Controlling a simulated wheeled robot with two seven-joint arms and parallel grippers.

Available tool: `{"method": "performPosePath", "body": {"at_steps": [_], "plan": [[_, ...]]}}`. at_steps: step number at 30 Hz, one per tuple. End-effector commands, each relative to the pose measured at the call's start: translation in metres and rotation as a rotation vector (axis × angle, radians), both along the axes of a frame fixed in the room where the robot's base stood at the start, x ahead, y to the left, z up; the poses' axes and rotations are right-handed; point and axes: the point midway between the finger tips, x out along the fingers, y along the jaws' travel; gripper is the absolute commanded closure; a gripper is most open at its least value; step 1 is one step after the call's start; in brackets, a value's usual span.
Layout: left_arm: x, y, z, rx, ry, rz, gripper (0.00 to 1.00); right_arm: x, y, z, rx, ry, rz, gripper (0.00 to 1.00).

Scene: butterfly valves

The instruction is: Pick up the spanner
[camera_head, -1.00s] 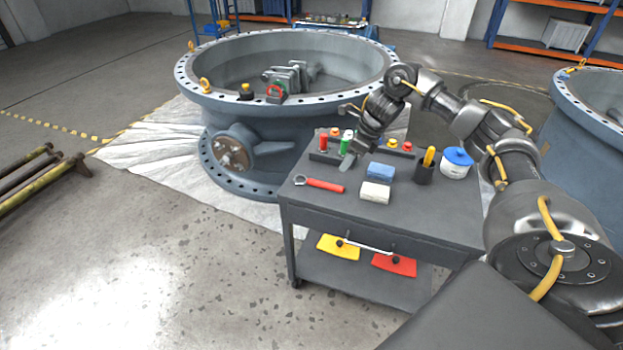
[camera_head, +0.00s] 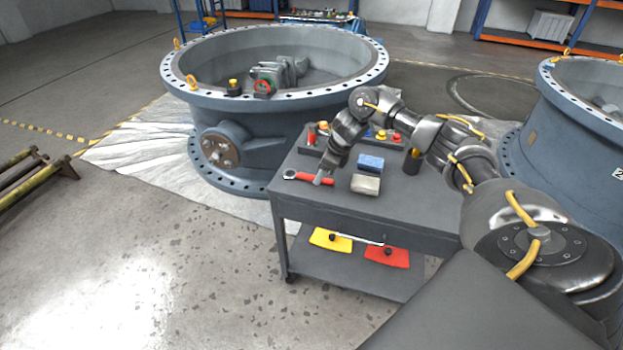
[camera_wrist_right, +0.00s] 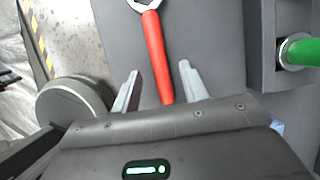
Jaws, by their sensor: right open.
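The spanner (camera_head: 304,177) has a red handle and a bright metal jaw end. It lies on the top of the dark grey cart (camera_head: 410,205), near the cart's left front edge. In the right wrist view the spanner (camera_wrist_right: 157,55) points away from the gripper, and its handle end lies between the two fingers. My right gripper (camera_head: 323,178) is above the handle in the head view. Its fingers stand apart in the wrist view (camera_wrist_right: 158,88), with the handle not clamped. The gap in height between fingers and handle is hard to tell. My left gripper is not in view.
A blue block (camera_head: 370,161) and a pale block (camera_head: 366,184) lie right of the gripper. A holder with red and green items stands behind; a green one (camera_wrist_right: 299,53) shows at right. A large valve body (camera_head: 270,115) stands behind the cart. Yellow and red cloths lie on the lower shelf.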

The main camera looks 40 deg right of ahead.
Motion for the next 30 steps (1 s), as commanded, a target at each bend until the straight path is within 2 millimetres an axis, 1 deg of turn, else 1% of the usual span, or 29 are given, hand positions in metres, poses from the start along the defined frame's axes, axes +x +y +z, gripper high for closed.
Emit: {"method": "performPosePath", "body": {"at_steps": [1, 3, 10, 20, 30], "plan": [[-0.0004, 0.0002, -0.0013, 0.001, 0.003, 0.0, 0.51, 0.0023, 0.0021, -0.0076, 0.001, 0.002, -0.001, 0.56], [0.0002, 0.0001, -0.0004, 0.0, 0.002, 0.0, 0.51, 0.0048, 0.0031, -0.0138, 0.0, 0.001, -0.001, 0.56], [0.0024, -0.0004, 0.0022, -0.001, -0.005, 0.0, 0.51, 0.0056, 0.0031, -0.0152, -0.002, -0.001, -0.001, 0.56], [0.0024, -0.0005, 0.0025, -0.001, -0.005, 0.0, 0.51, 0.0057, 0.0031, -0.015, -0.002, -0.001, -0.001, 0.99], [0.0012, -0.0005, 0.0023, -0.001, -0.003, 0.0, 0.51, 0.006, 0.0031, -0.0142, 0.0, -0.003, -0.001, 1.0]]}}
